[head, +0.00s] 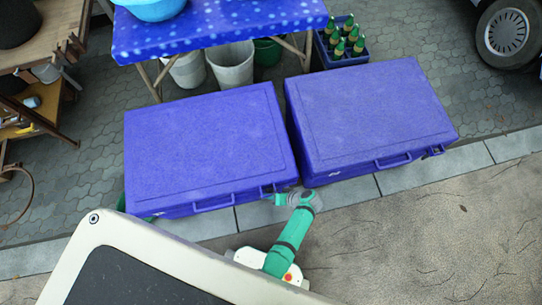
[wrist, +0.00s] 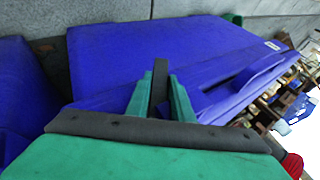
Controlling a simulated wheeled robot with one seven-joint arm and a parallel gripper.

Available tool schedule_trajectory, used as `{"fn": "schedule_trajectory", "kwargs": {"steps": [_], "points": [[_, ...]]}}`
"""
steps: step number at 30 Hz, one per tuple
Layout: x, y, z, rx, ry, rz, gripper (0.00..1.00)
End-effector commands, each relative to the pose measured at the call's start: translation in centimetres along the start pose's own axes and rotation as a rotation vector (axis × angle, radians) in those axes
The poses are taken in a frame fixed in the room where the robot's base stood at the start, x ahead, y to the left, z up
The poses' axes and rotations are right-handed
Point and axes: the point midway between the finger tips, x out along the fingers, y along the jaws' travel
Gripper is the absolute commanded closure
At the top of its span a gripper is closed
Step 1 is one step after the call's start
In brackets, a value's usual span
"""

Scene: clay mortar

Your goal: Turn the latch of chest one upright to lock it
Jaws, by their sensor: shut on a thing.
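Two closed blue chests stand side by side on the paving, the left chest (head: 205,145) and the right chest (head: 368,112). My green gripper (head: 278,198) is at the front face of the left chest, near its right corner. In the wrist view my gripper (wrist: 160,88) has its green fingers shut around a narrow dark upright piece, against the front of the left chest (wrist: 150,55). This seems to be that chest's latch, mostly hidden by the fingers, so its exact angle is hard to tell. The right chest's latch (head: 435,151) shows near its front right corner.
The left chest's handle (wrist: 232,88) sticks out beside my gripper. A spotted blue table (head: 215,28) stands behind, with a white bucket (head: 231,66) beneath it. A bottle crate (head: 342,52) is behind the right chest. The ground in front at the right is clear.

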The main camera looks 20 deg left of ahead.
Motion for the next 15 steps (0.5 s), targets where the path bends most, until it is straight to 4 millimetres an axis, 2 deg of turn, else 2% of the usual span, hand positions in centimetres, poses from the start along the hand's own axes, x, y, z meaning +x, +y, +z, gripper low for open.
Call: {"fn": "schedule_trajectory", "kwargs": {"steps": [15], "points": [[0.11, -0.77, 0.14, -0.164, -0.001, 0.384, 1.00]]}}
